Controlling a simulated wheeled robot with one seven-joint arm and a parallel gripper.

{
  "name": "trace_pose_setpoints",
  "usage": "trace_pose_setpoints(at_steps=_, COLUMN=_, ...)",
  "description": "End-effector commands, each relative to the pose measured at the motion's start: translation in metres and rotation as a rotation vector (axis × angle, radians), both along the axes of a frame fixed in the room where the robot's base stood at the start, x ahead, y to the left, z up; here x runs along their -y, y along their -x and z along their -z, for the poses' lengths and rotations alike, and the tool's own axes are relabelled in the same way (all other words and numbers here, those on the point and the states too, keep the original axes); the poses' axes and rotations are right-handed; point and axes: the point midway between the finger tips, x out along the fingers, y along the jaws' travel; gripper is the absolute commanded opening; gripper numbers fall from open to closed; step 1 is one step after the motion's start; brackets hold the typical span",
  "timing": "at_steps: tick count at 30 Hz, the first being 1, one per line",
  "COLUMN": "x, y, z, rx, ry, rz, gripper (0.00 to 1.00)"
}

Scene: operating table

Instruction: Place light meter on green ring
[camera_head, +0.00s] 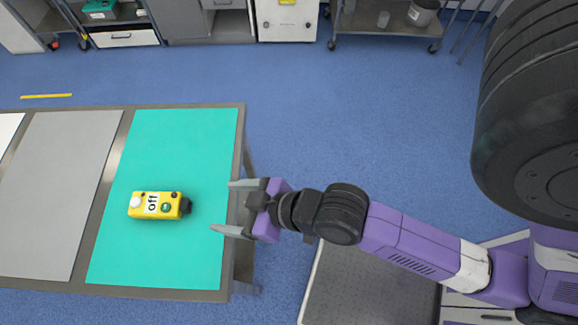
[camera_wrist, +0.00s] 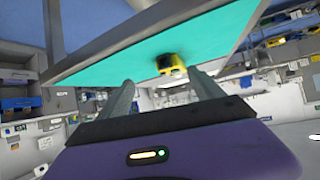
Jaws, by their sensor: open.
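A yellow box-shaped device (camera_head: 150,211), which looks like the light meter, lies on the turquoise mat (camera_head: 185,140). It has a white dome at its left end, a white label reading "off", a small round green part and a dark stub at its right end. My gripper (camera_head: 222,207) is open and empty to the right of the device, with its fingers at the mat's right edge, pointing left. In the wrist view the device (camera_wrist: 171,64) shows small and blurred beyond the open fingers (camera_wrist: 162,80). I see no separate green ring in either view.
The metal table (camera_head: 240,125) carries the mat and a grey panel (camera_head: 60,180) to its left. The mat around the device is clear. A grey platform (camera_head: 360,290) stands at the lower right. Cabinets and a trolley (camera_head: 390,22) stand along the back.

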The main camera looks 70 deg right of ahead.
Motion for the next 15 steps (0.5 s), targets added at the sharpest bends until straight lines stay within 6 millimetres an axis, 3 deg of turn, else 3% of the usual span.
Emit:
trace_pose_setpoints(at_steps=1, x=0.002, y=0.021, z=0.001, rx=0.014, ry=0.002, rz=0.018, gripper=0.76)
trace_pose_setpoints(at_steps=9, x=0.017, y=0.101, z=-0.037, rx=0.172, ry=0.022, rz=0.064, gripper=0.76)
trace_pose_setpoints(at_steps=15, x=0.021, y=0.135, z=-0.069, rx=0.260, ry=0.028, rz=0.052, gripper=0.76)
